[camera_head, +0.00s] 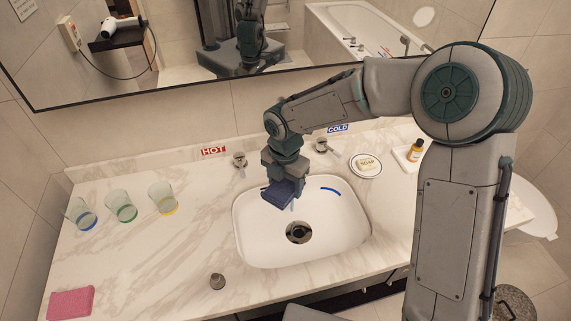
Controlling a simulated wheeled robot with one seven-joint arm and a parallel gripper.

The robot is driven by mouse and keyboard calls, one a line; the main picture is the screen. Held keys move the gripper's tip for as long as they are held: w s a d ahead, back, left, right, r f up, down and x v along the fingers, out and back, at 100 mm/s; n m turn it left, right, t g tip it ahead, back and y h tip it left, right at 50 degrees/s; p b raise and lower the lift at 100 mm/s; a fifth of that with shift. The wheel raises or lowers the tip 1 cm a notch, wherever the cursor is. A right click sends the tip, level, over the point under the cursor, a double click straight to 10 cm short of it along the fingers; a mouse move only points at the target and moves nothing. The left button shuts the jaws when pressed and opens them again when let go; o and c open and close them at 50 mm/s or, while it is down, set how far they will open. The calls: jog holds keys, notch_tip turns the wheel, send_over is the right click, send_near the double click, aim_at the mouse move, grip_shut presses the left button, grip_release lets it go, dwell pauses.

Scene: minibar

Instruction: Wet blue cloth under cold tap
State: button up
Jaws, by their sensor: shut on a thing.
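My gripper (280,180) points down over the back left part of the white sink (262,240). It is shut on the dark blue cloth (279,194), which looks like a folded block held above the basin. The cold tap handle (322,146) stands behind the sink, right of my gripper, by a blue COLD label (338,128). The hot tap handle (239,163) stands to the left by a red HOT label (214,151). My gripper and wrist hide the spout area. A faint pale streak shows below the cloth; I cannot tell if it is water.
Three glasses (122,207) and a pink cloth (71,303) are on the left counter. A soap dish (365,165) and an amber bottle (415,150) are on the right. A stopper (217,281) sits at the front. A curved blue strip (331,191) lies in the sink.

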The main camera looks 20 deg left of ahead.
jog(key=s+r+p, duration=0.1)
jog(key=s+d+r+p, duration=0.1)
jog(key=s+r, duration=0.1)
jog(key=shift+s+d+r+p, duration=0.1)
jog(key=shift+s+r+p, duration=0.25)
jog(key=shift+s, duration=0.1)
jog(key=shift+s+d+r+p, duration=0.1)
jog(key=shift+s+r+p, duration=0.1)
jog(key=shift+s+p, duration=0.2)
jog(key=shift+f, duration=0.1)
